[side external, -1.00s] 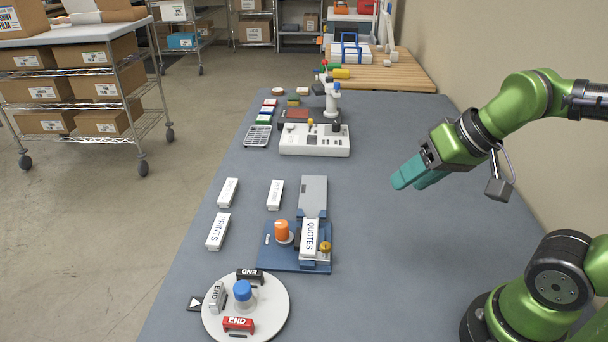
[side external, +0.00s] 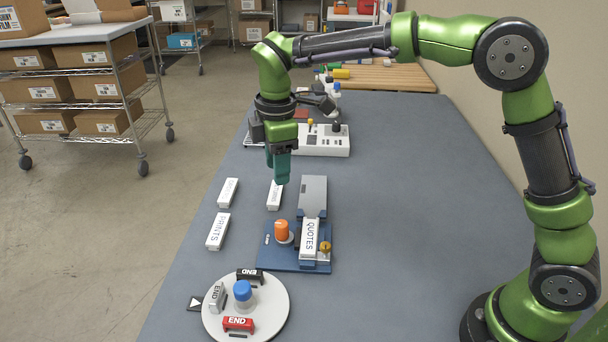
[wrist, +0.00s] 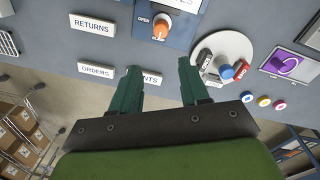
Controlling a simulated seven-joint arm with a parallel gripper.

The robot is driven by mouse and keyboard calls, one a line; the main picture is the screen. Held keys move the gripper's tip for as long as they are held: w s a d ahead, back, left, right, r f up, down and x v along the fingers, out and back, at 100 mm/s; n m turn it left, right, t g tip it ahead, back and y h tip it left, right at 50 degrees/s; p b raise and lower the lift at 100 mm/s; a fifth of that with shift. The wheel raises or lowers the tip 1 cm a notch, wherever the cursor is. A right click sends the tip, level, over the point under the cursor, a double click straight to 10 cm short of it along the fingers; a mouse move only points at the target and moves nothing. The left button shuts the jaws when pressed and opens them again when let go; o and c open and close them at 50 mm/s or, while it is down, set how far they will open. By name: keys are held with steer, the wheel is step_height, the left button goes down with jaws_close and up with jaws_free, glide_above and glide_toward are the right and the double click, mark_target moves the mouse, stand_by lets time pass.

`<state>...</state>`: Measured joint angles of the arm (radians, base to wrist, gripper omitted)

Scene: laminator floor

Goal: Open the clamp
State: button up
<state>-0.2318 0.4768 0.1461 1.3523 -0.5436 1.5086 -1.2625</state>
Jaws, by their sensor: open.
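The clamp is a blue plate (side external: 283,265) with an upright orange knob (side external: 282,230) and a grey slab at its back. A white block marked QUOTES (side external: 309,238) lies on it beside a small brass knob (side external: 325,247). In the wrist view the orange knob (wrist: 160,28) is at the top, with the word OPEN printed left of it. My gripper (side external: 281,182) points down, open and empty, above the table behind the orange knob and apart from it. Its two teal fingers (wrist: 159,66) are spread in the wrist view.
A white block (side external: 274,194) stands close to my fingertips in the side view. Two more white blocks, one marked PRINTS (side external: 217,231), lie left of the clamp. A white turntable (side external: 275,314) with END pieces and a blue knob is in front. A white machine (side external: 327,146) stands behind.

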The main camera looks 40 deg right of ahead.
mark_target(281, 224)
steer(key=shift+n, duration=0.3)
steer(key=f, duration=1.7)
steer(key=shift+w+d, duration=0.15)
steer(key=shift+w, duration=0.05)
steer(key=c, duration=0.8)
steer(key=shift+o, duration=0.2)
